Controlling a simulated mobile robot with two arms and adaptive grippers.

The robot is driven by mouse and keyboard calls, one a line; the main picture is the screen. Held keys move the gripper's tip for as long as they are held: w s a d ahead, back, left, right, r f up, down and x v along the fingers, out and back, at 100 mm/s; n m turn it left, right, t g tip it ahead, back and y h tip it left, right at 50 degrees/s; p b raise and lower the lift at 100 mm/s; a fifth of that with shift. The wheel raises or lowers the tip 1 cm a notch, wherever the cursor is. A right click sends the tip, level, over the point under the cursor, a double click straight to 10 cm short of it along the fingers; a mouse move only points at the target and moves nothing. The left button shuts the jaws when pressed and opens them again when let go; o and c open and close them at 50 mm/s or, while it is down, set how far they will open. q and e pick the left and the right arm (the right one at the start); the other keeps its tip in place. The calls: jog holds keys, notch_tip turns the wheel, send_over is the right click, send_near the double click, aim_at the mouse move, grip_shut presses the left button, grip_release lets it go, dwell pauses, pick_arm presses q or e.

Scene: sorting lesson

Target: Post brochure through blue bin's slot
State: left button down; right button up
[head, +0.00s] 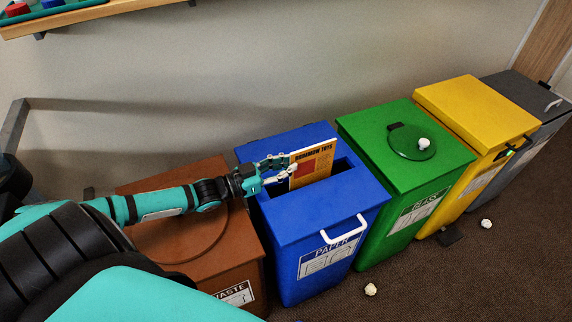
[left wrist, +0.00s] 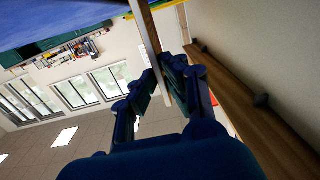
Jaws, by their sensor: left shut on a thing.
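The brochure (head: 318,160), orange-yellow with a red patch and a title along its top, stands upright at the dark slot (head: 346,176) in the blue bin's lid. I cannot tell how far its lower edge is inside. The blue bin (head: 310,221) has a white handle and a PAPER label. My left gripper (head: 286,168) is shut on the brochure's left edge, just above the lid. In the left wrist view the fingers (left wrist: 165,76) close on the thin edge of the brochure (left wrist: 145,28). My right gripper is in neither view.
A brown waste bin (head: 185,240) stands left of the blue bin, under my left arm. Green (head: 375,143), yellow (head: 470,103) and grey (head: 523,105) bins stand to the right. Crumpled paper balls (head: 371,290) lie on the floor. A shelf (head: 95,12) is on the wall at upper left.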

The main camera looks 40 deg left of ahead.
pick_arm(q)
jog(key=shift+f, duration=0.1)
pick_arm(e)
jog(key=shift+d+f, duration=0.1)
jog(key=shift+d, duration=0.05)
pick_arm(q)
jog(key=c, duration=1.4)
grip_release()
jog(key=shift+o, duration=0.2)
notch_tip(320, 180, up, 8)
jog(key=p, duration=0.8)
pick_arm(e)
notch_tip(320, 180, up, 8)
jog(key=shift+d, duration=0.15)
